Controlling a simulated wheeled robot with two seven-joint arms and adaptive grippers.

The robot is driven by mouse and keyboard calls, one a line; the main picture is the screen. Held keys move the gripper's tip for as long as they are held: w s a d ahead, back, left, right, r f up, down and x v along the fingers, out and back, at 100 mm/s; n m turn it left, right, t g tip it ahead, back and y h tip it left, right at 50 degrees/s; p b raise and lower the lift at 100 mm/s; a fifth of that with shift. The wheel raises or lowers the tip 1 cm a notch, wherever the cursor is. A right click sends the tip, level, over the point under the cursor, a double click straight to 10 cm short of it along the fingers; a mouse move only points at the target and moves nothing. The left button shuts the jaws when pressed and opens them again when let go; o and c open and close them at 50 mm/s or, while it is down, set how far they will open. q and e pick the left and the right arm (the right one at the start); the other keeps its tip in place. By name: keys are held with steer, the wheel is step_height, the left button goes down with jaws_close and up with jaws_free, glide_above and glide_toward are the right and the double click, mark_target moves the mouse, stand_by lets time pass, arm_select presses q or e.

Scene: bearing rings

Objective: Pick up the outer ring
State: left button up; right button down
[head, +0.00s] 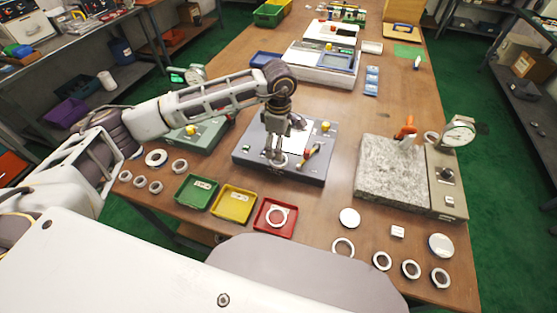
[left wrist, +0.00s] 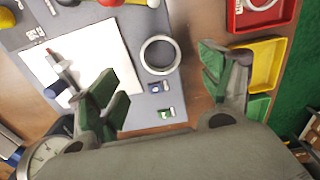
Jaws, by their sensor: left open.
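A light metal ring (left wrist: 143,58) lies flat on a grey plate (left wrist: 148,108) beside a white sheet in the left wrist view. In the head view the ring (head: 281,162) is partly hidden below my left gripper. My left gripper (head: 276,153) points down over the grey plate. In the left wrist view my left gripper (left wrist: 160,82) is open, with its green-padded fingers apart and the ring beyond and between them. Nothing is in its grip. My right gripper is not in view.
Green (head: 197,192), yellow (head: 234,204) and red (head: 274,218) trays stand in front of the plate; the red one holds a ring. Several loose rings lie at the table's front left and right. A granite block (head: 385,175) with a dial gauge (head: 458,134) stands right.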

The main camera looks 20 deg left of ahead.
arm_select(q)
steer(key=shift+f, duration=0.75)
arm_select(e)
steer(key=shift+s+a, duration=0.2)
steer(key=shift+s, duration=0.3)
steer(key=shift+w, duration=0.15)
